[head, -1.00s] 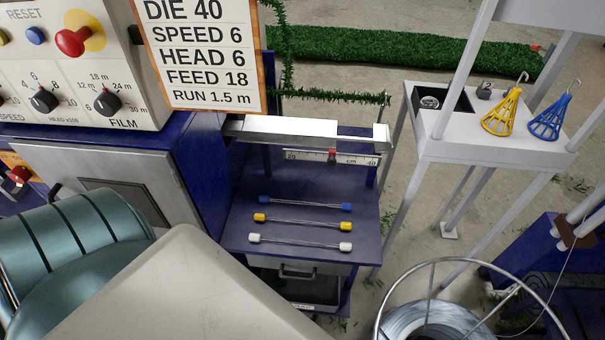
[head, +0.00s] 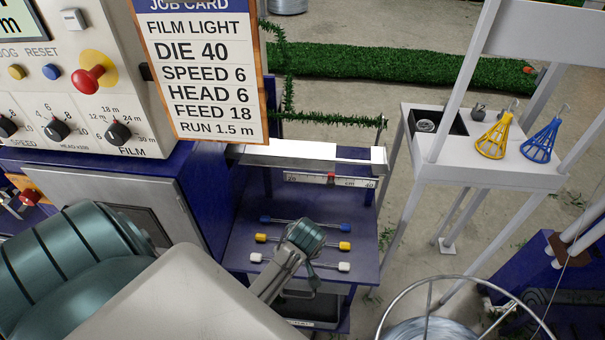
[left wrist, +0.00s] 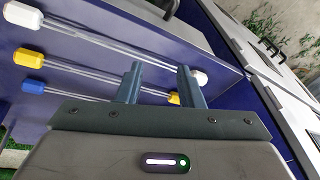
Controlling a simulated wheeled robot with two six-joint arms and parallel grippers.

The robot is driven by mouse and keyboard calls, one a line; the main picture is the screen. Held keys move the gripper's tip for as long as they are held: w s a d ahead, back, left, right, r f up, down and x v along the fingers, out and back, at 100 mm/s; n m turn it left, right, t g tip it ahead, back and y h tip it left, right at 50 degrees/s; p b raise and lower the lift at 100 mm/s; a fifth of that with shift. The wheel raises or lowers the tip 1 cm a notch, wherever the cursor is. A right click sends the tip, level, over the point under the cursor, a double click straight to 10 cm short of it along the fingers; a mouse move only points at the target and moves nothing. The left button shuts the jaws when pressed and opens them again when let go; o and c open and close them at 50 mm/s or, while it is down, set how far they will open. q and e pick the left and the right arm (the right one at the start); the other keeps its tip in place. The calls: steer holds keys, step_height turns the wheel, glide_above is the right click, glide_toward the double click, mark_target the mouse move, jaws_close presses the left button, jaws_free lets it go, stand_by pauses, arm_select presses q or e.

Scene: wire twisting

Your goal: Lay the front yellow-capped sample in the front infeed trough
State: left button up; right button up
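The yellow-capped sample (head: 276,240) lies across the blue shelf, between a blue-capped sample (head: 285,221) behind it and a white-capped sample (head: 257,258) in front. My left arm covers part of the yellow and white samples in the head view. One yellow cap (left wrist: 33,57) shows clearly in the left wrist view. The other yellow cap (left wrist: 174,98) shows between my left gripper's fingers (left wrist: 157,78), which are spread apart with nothing held. That gripper (head: 313,277) hangs over the samples. A pale trough-like channel (head: 290,152) runs behind the shelf. My right gripper is out of view.
A ruler (head: 350,183) with a red slider sits below the channel. The control cabinet (head: 110,190) bounds the shelf at left. A white stand (head: 480,176) with yellow and blue cages is at right. A wire coil frame (head: 470,282) stands at front right.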

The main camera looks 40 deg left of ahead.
arm_select(q)
steer(key=w+r+n+g+y, duration=0.2)
steer(key=w+r+n+g, duration=0.1)
steer(key=w+n, duration=1)
steer(key=b+x, duration=0.4)
steer(key=x, duration=0.1)
steer(key=shift+d+f, duration=0.2)
steer(key=shift+d, duration=0.25)
steer(key=shift+s+a+f+g+p, duration=0.1)
steer(key=shift+a+f+g+p, duration=0.2)
steer(key=shift+f+p, duration=0.15)
steer(key=p+x, duration=0.1)
steer(key=x, duration=0.2)
steer(key=shift+f, duration=0.3)
steer(key=shift+a+f, duration=0.1)
steer(key=shift+f, duration=0.25)
steer(key=shift+c, duration=0.4)
